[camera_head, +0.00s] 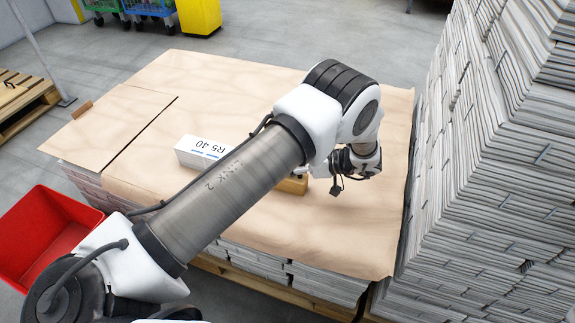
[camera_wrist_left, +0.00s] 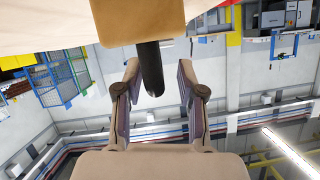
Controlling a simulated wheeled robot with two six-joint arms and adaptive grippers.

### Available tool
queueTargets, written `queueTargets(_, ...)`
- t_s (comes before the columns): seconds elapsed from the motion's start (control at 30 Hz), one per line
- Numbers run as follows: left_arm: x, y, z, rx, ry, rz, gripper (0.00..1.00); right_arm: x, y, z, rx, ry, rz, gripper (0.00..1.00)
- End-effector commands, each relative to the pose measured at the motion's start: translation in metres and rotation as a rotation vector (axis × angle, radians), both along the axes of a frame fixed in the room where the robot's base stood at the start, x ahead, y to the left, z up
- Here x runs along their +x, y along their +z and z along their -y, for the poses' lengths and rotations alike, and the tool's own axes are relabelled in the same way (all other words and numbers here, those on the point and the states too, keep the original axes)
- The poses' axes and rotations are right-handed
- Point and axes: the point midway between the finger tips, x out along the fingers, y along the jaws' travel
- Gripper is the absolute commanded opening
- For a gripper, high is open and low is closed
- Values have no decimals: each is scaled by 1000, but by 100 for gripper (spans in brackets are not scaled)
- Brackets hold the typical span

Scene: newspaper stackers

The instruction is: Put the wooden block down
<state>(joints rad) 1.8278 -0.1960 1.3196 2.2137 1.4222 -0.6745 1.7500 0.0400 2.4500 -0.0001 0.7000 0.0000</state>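The wooden block (camera_head: 293,185) sits on the brown paper sheet that covers the stack, partly hidden behind my left arm. In the left wrist view the block (camera_wrist_left: 137,20) fills the top middle, and a dark rounded handle (camera_wrist_left: 151,72) sticks out from it. My left gripper (camera_wrist_left: 158,66) is open, its two fingers on either side of the handle with a visible gap to each. In the head view the left gripper's fingers are hidden by the arm. My right gripper is not in view.
A white box marked RS 40 (camera_head: 200,152) lies left of my arm. A small wooden piece (camera_head: 82,109) is at the sheet's left edge. Tall newspaper stacks (camera_head: 490,180) stand on the right. A red bin (camera_head: 45,235) is at lower left. The sheet's far part is clear.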

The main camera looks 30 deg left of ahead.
Motion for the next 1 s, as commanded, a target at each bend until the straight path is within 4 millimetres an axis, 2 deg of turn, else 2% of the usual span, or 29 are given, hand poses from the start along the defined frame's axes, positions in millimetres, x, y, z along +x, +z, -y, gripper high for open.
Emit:
queueTargets(0.23,14,19,43,0,-4,3,39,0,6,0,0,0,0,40)
queueTargets(0.4,21,26,63,-1,-3,0,39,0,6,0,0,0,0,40)
queueTargets(0.87,21,27,64,0,-1,0,39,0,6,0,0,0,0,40)
queueTargets(1.0,21,42,64,0,-2,1,39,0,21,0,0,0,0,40)
